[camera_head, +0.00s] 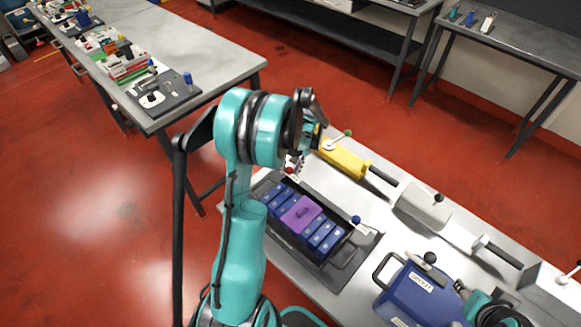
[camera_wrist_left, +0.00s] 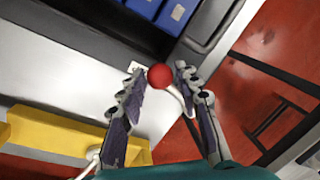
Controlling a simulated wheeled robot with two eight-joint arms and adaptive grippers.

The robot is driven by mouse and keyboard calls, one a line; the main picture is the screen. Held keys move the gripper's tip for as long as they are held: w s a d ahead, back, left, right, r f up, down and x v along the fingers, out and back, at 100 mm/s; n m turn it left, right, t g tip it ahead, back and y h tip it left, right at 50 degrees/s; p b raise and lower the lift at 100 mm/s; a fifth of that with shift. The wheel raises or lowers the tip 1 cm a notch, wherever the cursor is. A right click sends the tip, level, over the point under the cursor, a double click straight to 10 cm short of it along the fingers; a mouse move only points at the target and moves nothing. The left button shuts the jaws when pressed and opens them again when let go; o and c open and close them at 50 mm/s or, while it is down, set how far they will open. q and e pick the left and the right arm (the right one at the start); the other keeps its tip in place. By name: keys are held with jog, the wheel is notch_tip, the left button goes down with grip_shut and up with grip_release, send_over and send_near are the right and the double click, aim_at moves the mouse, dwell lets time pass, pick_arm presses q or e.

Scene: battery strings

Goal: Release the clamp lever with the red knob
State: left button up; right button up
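The red knob (camera_wrist_left: 160,77) sits on a pale lever (camera_wrist_left: 178,98) in the left wrist view, beside the dark battery tray (camera_wrist_left: 205,45). My left gripper (camera_wrist_left: 160,70) is open, with one finger on each side of the knob. Gaps show between the knob and both fingertips. In the head view the red knob (camera_head: 290,170) shows small at the tray's far left corner, just under my left gripper (camera_head: 294,160), which is partly hidden by its own wrist. The tray (camera_head: 338,268) holds several blue blocks and a purple one (camera_head: 300,214).
A blue knob (camera_head: 356,219) stands at the tray's right side. A yellow tool (camera_head: 342,158) with a green-knobbed lever lies behind the tray. A grey tool (camera_head: 425,205) and a blue case (camera_head: 420,295) are to the right. Red floor lies left of the bench.

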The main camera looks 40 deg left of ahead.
pick_arm(q)
grip_shut()
jog(key=shift+w, duration=0.1)
jog(key=w+n, duration=0.2)
jog(key=n, duration=0.2)
jog(key=shift+w+d+h+b, duration=0.3)
jog(key=shift+w+b, duration=0.05)
jog(key=shift+w, duration=0.05)
pick_arm(e)
jog(key=shift+f, duration=0.5)
pick_arm(q)
jog(key=w+a+n+h, duration=0.2)
jog(key=w+a+n, duration=0.2)
jog(key=w+n, duration=0.3)
jog(key=n, duration=0.5)
jog(key=shift+w+a+n, duration=0.15)
jog(key=shift+w+n, duration=0.15)
jog(key=shift+w, duration=0.1)
jog(key=shift+a+r, duration=0.1)
pick_arm(e)
jog(key=shift+d, duration=0.1)
